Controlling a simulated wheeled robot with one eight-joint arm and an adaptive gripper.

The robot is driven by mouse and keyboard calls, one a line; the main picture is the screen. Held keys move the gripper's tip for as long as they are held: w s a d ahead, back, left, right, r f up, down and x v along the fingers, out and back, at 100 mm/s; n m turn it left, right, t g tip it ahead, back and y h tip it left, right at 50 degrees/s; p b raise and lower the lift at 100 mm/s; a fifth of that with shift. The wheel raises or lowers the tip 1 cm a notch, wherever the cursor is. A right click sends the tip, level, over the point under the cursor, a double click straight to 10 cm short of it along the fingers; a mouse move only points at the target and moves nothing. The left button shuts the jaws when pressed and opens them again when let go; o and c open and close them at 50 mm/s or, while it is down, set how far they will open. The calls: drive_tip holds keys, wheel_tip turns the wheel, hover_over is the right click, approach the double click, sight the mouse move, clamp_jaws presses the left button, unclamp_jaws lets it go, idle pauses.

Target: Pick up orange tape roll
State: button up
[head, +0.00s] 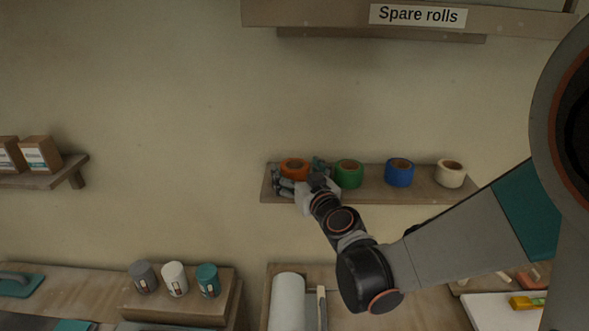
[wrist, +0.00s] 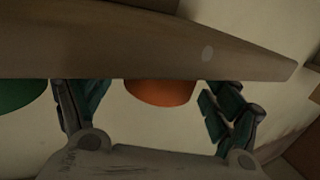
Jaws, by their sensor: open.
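The orange tape roll (head: 294,168) sits at the left end of a wooden wall shelf in the head view. In the wrist view the orange tape roll (wrist: 160,92) shows between my two fingers, partly hidden by the shelf board. My gripper (head: 302,180) is at the shelf's left end, with its fingers around the roll's sides. In the wrist view my gripper (wrist: 150,105) is open, with a gap between each finger and the roll. Its body hides part of the roll's front in the head view.
On the same shelf (head: 390,193) stand a green roll (head: 349,173), close to my gripper's right finger, a blue roll (head: 399,172) and a cream roll (head: 449,174). A "Spare rolls" shelf (head: 330,15) is above. Several items stand on the benches below.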

drive_tip(key=shift+x, duration=0.8)
drive_tip(key=shift+s, duration=0.1)
drive_tip(key=c, duration=1.2)
drive_tip(key=shift+o, duration=0.2)
